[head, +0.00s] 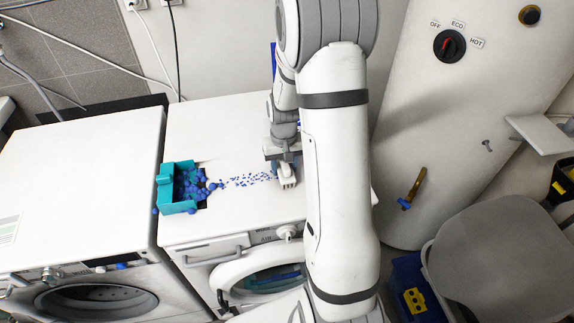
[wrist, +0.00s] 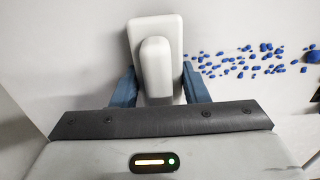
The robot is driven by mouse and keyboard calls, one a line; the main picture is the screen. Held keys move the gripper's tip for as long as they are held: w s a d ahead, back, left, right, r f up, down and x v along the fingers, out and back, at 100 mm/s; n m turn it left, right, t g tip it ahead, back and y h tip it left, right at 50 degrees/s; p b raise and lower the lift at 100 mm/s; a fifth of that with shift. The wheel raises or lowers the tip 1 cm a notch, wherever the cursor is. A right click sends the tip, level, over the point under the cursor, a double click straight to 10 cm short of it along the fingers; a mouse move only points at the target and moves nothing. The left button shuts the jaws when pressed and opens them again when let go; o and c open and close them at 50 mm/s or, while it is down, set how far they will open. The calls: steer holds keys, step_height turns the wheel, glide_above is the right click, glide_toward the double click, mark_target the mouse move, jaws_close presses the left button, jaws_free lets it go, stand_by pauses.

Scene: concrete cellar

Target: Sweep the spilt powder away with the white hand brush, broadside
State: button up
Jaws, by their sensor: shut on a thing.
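The white hand brush (wrist: 156,45) is held between the two blue fingers of my gripper (wrist: 158,88) in the wrist view. In the head view the brush (head: 287,176) shows below my gripper (head: 281,158), over the right washing machine's top. The spilt powder (wrist: 240,62) is a streak of blue grains to the right of the brush in the wrist view. In the head view the powder (head: 243,181) runs leftward from the brush to a teal open box (head: 178,169). The brush's underside is hidden, so I cannot tell if it touches the top.
Larger blue lumps (head: 190,187) lie in and beside the teal box, near the left edge of the right washing machine (head: 225,120). Another washing machine (head: 80,180) stands at left. A boiler (head: 450,110) and a grey chair (head: 495,265) stand at right. The machine's back top is clear.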

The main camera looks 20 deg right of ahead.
mark_target(257, 179)
steer(key=shift+a, duration=0.1)
steer(key=shift+w+a, duration=0.25)
steer(key=shift+a, duration=0.95)
steer(key=shift+a, duration=0.15)
steer(key=shift+w+a, duration=0.15)
steer(key=shift+a, duration=0.45)
steer(key=shift+w+a, duration=0.15)
steer(key=shift+a, duration=0.4)
steer(key=shift+a, duration=0.1)
steer(key=shift+w+a+f+b, duration=0.15)
steer(key=shift+a+b, duration=0.15)
steer(key=shift+a, duration=0.9)
